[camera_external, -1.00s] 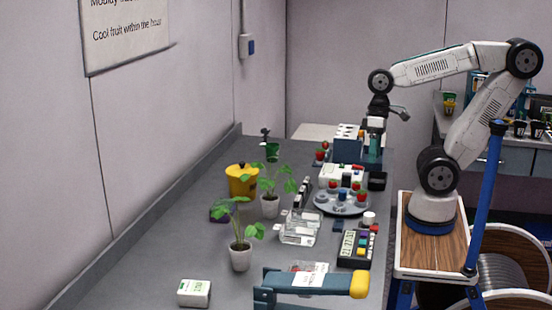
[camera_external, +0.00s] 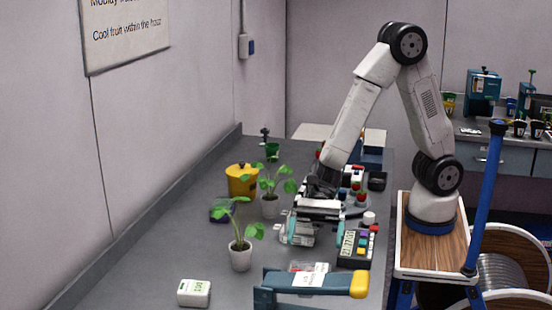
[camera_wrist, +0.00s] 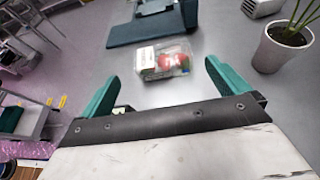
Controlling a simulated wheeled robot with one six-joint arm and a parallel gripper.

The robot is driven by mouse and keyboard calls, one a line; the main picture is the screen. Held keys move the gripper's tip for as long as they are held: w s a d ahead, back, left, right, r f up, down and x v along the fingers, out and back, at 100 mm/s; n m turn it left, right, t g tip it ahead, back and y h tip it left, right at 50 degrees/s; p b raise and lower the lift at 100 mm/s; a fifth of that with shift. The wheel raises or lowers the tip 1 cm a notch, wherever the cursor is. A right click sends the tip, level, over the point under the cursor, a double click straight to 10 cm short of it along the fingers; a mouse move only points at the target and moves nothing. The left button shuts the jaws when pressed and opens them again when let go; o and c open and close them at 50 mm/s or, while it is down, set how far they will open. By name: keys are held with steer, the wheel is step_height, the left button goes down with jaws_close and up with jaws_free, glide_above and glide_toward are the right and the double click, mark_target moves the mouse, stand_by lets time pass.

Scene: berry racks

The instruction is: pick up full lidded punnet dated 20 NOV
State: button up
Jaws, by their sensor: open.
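A clear punnet (camera_wrist: 165,60) with red fruit inside and a white label sits on the grey bench in the wrist view. It looks closed on top, but the date on its label is too small to read. It also shows partly in the external view (camera_external: 300,266), behind a blue tool. My gripper (camera_wrist: 162,84) is open and empty, its teal fingers spread wide on the near side of the punnet, not around it. In the external view my gripper (camera_external: 309,238) is low over the bench, in front of the clear empty-looking punnets, which it mostly hides.
A blue tool (camera_external: 290,280) with a yellow end lies close beyond the punnet. A potted plant (camera_external: 241,256) stands to the left and a white digital timer (camera_external: 194,293) sits further left. A keypad device (camera_external: 354,248) is close to the right. Bare bench lies between plant and punnet.

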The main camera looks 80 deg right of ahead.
mark_target(310, 267)
steer(key=x, duration=0.6)
steer(key=shift+f+x, duration=0.15)
steer(key=shift+x, duration=1.2)
steer(key=shift+f+x, duration=0.15)
steer(key=shift+x, duration=1.15)
steer(key=shift+w+d, duration=0.1)
steer(key=shift+w, duration=0.05)
steer(key=c, duration=0.7)
